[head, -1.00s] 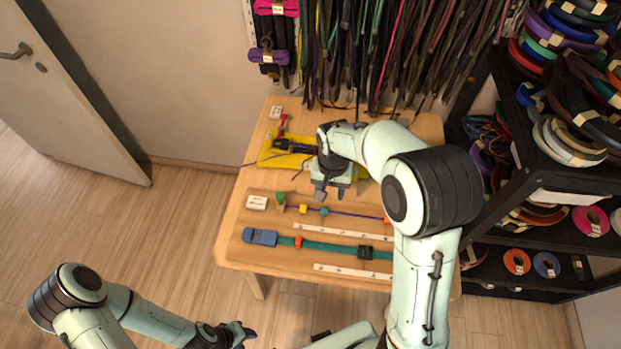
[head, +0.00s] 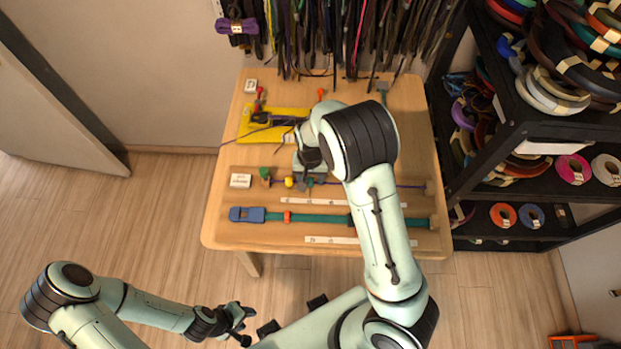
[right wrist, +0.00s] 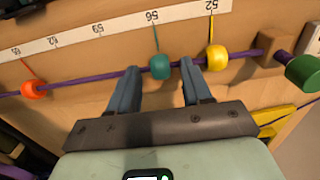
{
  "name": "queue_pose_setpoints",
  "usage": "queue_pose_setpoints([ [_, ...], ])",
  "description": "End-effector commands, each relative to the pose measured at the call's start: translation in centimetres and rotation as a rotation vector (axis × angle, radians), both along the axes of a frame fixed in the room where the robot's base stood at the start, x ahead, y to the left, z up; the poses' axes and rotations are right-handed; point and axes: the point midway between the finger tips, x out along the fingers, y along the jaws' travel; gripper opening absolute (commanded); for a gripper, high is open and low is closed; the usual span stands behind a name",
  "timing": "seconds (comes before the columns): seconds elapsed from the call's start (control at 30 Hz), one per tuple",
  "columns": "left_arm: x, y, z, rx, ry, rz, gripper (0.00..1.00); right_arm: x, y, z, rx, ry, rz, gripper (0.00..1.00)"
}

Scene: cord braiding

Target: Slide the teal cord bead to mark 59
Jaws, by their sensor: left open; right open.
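The teal bead (right wrist: 160,66) sits on the purple cord (right wrist: 105,79) in the right wrist view, its thin teal pointer reaching the white scale (right wrist: 125,25) by the printed 56. My right gripper (right wrist: 159,75) is open, with one finger on each side of the teal bead; contact cannot be told. A yellow bead (right wrist: 217,57) is just right of the fingers, its pointer near 52. An orange bead (right wrist: 34,89) is further left. In the head view my right gripper (head: 304,184) is over the cord; my left gripper (head: 238,318) is open, empty and off the table.
A green end knob (right wrist: 303,72) and wooden block (right wrist: 276,47) are at the cord's right in the wrist view. On the table (head: 225,215), a teal strap (head: 325,219) with a blue buckle (head: 247,214) lies nearer me.

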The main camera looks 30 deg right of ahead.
Motion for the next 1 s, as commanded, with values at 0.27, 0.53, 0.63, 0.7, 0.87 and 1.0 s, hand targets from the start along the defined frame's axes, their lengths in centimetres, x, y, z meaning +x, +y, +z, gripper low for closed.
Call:
queue_pose_setpoints([
  [0.27,0.0,0.0,-0.1,0.0,0.0,0.0,0.43,0.0,0.0,-0.8,0.0,-0.001,-0.001,0.49],
  [0.53,0.0,0.0,-0.1,0.0,0.0,0.0,0.43,0.0,0.0,-0.7,0.001,-0.001,-0.001,0.03],
  [0.63,0.0,0.0,-0.1,0.0,0.0,0.0,0.43,0.0,0.0,-0.7,0.001,-0.001,-0.001,0.0],
  [0.7,-0.1,0.0,-0.1,0.0,0.0,0.0,0.43,0.0,0.0,-0.7,0.001,-0.001,-0.001,0.0],
  [0.87,-0.5,0.0,-0.7,0.0,0.006,0.0,0.43,-1.2,-2.0,-0.9,0.001,0.0,-0.006,0.0],
  [1.0,-0.9,0.0,-1.4,0.0,0.01,0.0,0.43,-2.7,-4.4,-0.9,0.001,0.0,-0.006,0.0],
])
